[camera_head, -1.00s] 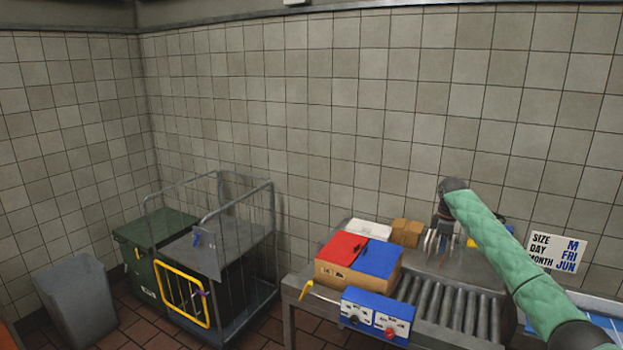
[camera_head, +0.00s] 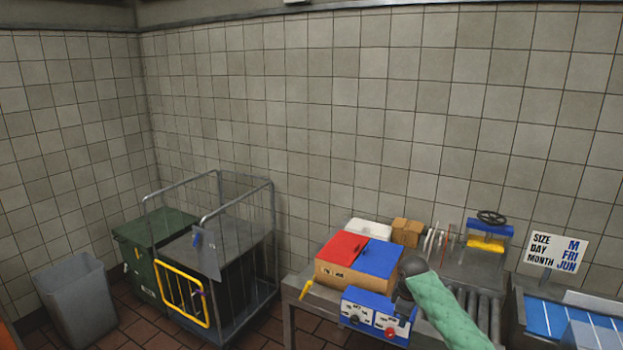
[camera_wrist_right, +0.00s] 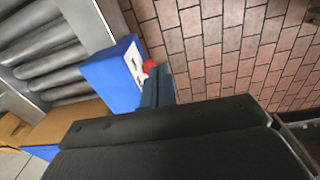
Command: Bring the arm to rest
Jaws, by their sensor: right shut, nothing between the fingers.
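My right arm in its green sleeve (camera_head: 447,312) comes in from the lower right in the head view. Its dark wrist (camera_head: 412,266) is over the front edge of the roller conveyor, and the right gripper (camera_head: 403,303) hangs down by the blue control box (camera_head: 362,308). In the right wrist view the gripper fingers (camera_wrist_right: 158,87) are shut and hold nothing. They show close to the box's panel with its red knob; I cannot tell whether they touch it. My left gripper is not in view.
A press with a black handwheel (camera_head: 490,218) and a size sign (camera_head: 556,251) stand behind. A wire cage trolley (camera_head: 262,235), green bin (camera_head: 140,265) and grey bin (camera_head: 75,300) are at left.

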